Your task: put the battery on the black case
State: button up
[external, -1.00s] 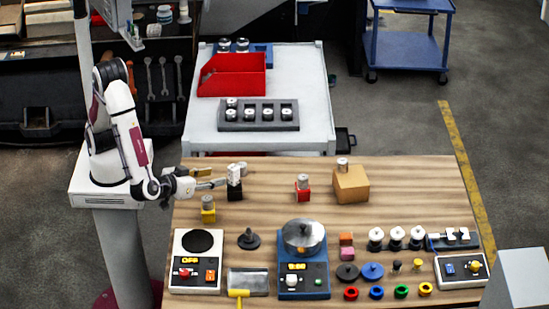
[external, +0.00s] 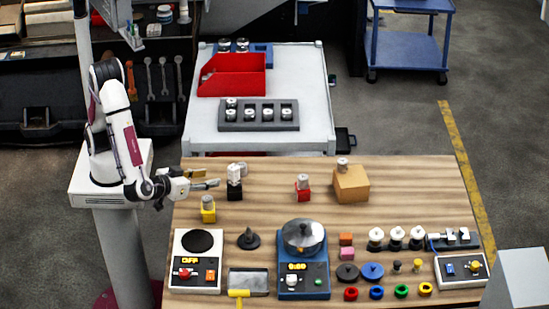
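The black case (external: 234,192) stands near the back left of the wooden table. A silver-grey cylinder (external: 234,173), which looks like the battery, sits upright on top of it. Another small pale cylinder (external: 243,167) shows just behind it, partly hidden; I cannot tell what it rests on. My gripper (external: 211,179) is to the left of the black case, with its fingers pointing right towards it. The fingers look spread, with nothing between them, and a small gap separates them from the case and cylinder.
A yellow case (external: 208,215) with a cylinder stands just below my gripper. A red case (external: 303,194) and a cardboard box (external: 351,184), each topped by a cylinder, stand to the right. Scales, a pot and several small parts fill the front. The table between the black and red cases is clear.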

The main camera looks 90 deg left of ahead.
jog(key=w+d+r+m+t+h, duration=0.2)
jog(key=w+r+m+t+h, duration=0.15)
jog(key=w+r+h, duration=0.8)
notch_tip(320, 180, up, 5)
jog(key=s+a+m+h, duration=0.1)
jog(key=s+m+h, duration=0.1)
jog(key=s+a+f+m+g+y, duration=0.1)
jog(key=s+a+f+g+y, duration=0.1)
jog(key=s+a, duration=0.9)
jog(key=s+a+f+m+g+y, duration=0.2)
jog(key=s+a+f+g, duration=0.3)
jog(key=s+a, duration=0.6)
jog(key=shift+s+f, duration=0.65)
jog(key=shift+s, duration=0.35)
jog(key=shift+m, duration=0.25)
